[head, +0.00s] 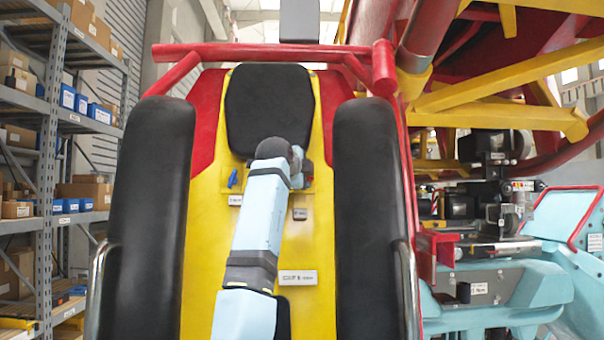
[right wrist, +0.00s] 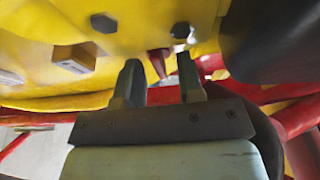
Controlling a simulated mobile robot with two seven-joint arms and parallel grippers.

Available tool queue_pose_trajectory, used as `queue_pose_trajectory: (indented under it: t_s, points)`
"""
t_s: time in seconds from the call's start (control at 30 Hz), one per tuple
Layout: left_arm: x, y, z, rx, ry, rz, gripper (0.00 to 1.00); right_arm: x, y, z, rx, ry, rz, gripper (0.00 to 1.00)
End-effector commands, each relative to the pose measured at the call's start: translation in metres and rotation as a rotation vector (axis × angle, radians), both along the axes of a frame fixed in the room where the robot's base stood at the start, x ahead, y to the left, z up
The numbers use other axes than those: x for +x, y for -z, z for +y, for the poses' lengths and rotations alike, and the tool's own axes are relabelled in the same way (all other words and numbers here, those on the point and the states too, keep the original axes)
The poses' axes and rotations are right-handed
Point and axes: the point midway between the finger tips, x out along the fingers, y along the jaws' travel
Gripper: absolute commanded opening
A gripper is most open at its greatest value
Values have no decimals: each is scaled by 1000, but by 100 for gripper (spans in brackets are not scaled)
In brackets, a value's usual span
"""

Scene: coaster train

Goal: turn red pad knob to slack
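In the right wrist view a dark red knob (right wrist: 158,62) sticks out from the yellow panel (right wrist: 120,45). My right gripper (right wrist: 157,72) is open, with a fingertip on each side of the knob and a gap visible to each. I cannot tell how far the fingertips reach along it. In the head view my right arm runs up the middle of the yellow seat back (head: 205,250), and its wrist hides the gripper and most of the knob's area below the black headrest (head: 268,105). A small blue knob (head: 232,178) shows left of the wrist. My left gripper is not in view.
Two long black pads, left (head: 150,210) and right (head: 368,210), flank the seat back. A red bar (head: 270,53) crosses above. Small label plates (head: 297,277) sit on the yellow panel. Dark bolt heads (right wrist: 103,23) stand near the knob. Shelves (head: 45,130) with boxes are at left.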

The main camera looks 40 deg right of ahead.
Motion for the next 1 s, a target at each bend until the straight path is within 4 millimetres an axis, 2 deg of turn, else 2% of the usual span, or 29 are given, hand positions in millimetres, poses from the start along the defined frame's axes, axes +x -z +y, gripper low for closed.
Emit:
queue_pose_trajectory:
  t_s: [0.27,0.3,0.43,0.47,0.77,1.0]
  points:
    - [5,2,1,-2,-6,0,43,1,1,-2,0,0,0,35]
    - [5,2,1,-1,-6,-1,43,1,1,-2,0,0,0,33]
    - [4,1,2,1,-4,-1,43,1,1,-2,0,0,0,3]
    - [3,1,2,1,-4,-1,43,1,1,-2,0,0,0,0]
    - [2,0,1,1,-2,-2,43,1,1,-2,-12,-2,10,0]
    - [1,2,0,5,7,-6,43,0,3,-2,-85,-23,70,0]
